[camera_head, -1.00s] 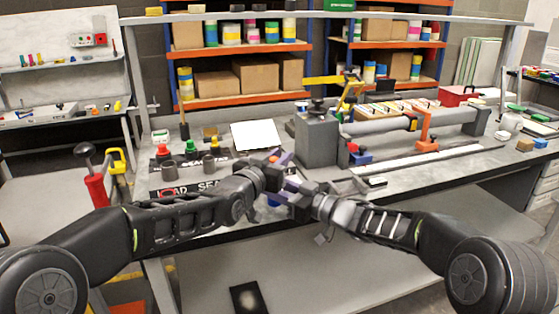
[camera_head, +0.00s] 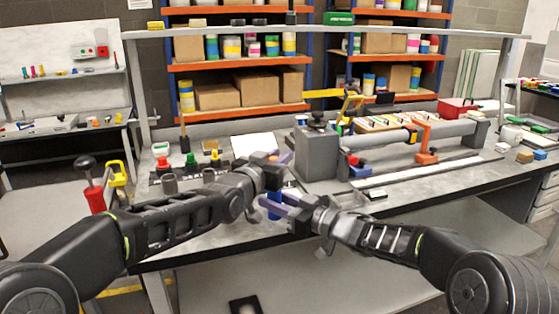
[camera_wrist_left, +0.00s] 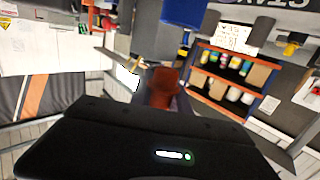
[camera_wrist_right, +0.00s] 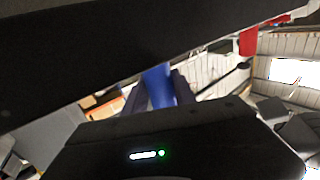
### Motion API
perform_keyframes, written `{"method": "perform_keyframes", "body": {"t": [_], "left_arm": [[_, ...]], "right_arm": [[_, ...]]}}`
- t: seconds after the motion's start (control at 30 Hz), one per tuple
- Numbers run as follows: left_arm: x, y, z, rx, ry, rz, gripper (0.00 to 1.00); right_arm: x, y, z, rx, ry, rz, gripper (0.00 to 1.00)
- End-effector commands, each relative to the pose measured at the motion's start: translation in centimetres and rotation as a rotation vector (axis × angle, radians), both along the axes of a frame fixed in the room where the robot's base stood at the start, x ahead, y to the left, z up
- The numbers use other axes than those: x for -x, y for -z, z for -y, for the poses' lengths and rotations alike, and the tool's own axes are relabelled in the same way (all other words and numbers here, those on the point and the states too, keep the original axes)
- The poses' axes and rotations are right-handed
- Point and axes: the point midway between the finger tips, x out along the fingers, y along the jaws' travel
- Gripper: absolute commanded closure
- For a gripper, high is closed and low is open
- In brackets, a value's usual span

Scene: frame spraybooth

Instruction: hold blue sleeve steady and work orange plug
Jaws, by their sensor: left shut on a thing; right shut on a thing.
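My left gripper (camera_head: 283,158) is above the front edge of the bench. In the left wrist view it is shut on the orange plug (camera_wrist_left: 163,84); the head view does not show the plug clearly. My right gripper (camera_head: 284,203) is lower, just below the left one. It is shut on the blue sleeve (camera_head: 274,208), which also shows between its fingers in the right wrist view (camera_wrist_right: 158,85). A blue cylinder, seemingly the sleeve, hangs at the top of the left wrist view (camera_wrist_left: 182,30). There the plug and the sleeve look apart.
The workbench (camera_head: 420,180) lies behind the grippers. A grey fixture (camera_head: 318,152) with a long tube stands on it. Red, green and yellow plugs (camera_head: 190,160) stand at its left. A red-handled tool (camera_head: 95,198) is left of my left arm. Shelves stand behind.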

Motion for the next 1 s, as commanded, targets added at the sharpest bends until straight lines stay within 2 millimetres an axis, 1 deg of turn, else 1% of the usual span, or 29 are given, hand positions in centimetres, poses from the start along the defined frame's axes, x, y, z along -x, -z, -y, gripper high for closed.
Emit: {"method": "perform_keyframes", "body": {"t": [0.17, 0.2, 0.47, 0.5, 0.77, 0.87, 1.0], "left_arm": [[0.0, 0.0, 0.0, 0.0, 0.0, 0.001, 1.0], [0.0, 0.0, 0.0, 0.0, 0.0, 0.001, 1.0], [0.0, 0.0, 0.0, 0.0, 0.0, 0.001, 1.0], [0.0, 0.0, 0.0, 0.0, 0.0, 0.001, 1.0], [0.0, 0.0, 0.0, 0.0, 0.0, 0.001, 1.0], [0.0, 0.0, 0.0, 0.0, 0.0, 0.001, 1.0], [0.0, 0.0, 0.0, 0.0, 0.0, 0.001, 1.0]], "right_arm": [[0.0, 0.1, 0.0, 0.001, -0.001, -0.002, 1.0], [0.0, 0.1, 0.0, 0.001, -0.001, -0.002, 0.66], [0.0, 0.0, 0.0, 0.001, -0.001, -0.001, 0.44], [0.0, 0.0, 0.0, 0.0, -0.001, 0.0, 0.43], [0.0, 0.0, 0.1, 0.0, 0.0, 0.0, 0.43], [0.3, 0.0, 0.5, 0.0, 0.001, 0.0, 0.43], [1.2, 0.0, 1.8, 0.0, 0.002, 0.0, 0.43]]}}
